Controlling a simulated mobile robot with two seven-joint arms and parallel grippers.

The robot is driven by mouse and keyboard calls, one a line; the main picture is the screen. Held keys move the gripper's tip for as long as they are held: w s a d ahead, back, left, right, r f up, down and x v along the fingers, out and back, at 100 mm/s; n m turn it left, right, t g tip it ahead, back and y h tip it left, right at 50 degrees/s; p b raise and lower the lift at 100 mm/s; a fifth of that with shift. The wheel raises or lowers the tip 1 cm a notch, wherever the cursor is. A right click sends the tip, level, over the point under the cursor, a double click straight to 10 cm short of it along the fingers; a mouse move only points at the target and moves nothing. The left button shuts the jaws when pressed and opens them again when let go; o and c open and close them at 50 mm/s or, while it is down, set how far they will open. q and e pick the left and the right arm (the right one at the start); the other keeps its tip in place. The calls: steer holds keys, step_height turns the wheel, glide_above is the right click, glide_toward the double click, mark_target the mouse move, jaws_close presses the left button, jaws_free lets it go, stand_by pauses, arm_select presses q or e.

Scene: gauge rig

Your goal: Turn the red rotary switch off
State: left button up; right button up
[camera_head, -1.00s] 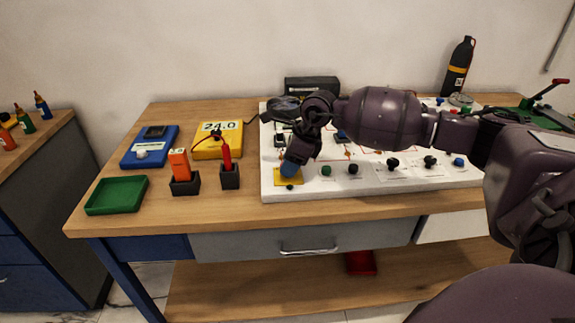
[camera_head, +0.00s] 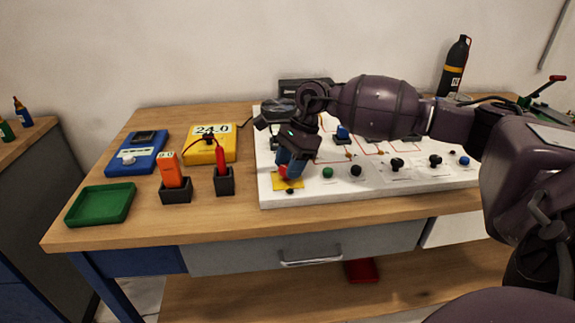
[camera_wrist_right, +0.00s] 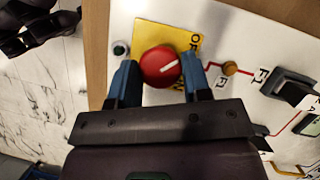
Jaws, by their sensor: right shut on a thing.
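The red rotary switch (camera_wrist_right: 160,67) is a round red knob with a white pointer line on a yellow plate (camera_wrist_right: 179,37) at the left end of the white panel (camera_head: 310,197). The line slants toward the upper right in the right wrist view. Lettering on the plate is only partly legible. My right gripper (camera_wrist_right: 161,72) has its blue fingers on either side of the knob and is shut on it. In the head view, the right gripper (camera_head: 290,166) reaches down over the yellow plate, hiding most of the knob. My left gripper is out of view.
Several knobs, including a green one (camera_head: 327,172), line the panel's front. Left of the panel are a red probe (camera_head: 222,158) and an orange device (camera_head: 171,171) in holders, a yellow meter (camera_head: 212,155), a blue box (camera_head: 137,161) and a green tray (camera_head: 101,218).

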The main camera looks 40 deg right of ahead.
stand_by(0.4)
steer(key=o, duration=0.9)
steer(key=shift+r, duration=0.1)
steer(key=p+v, duration=0.1)
steer(key=v, duration=0.9)
steer(key=shift+r, duration=0.35)
steer(key=shift+d, duration=0.1)
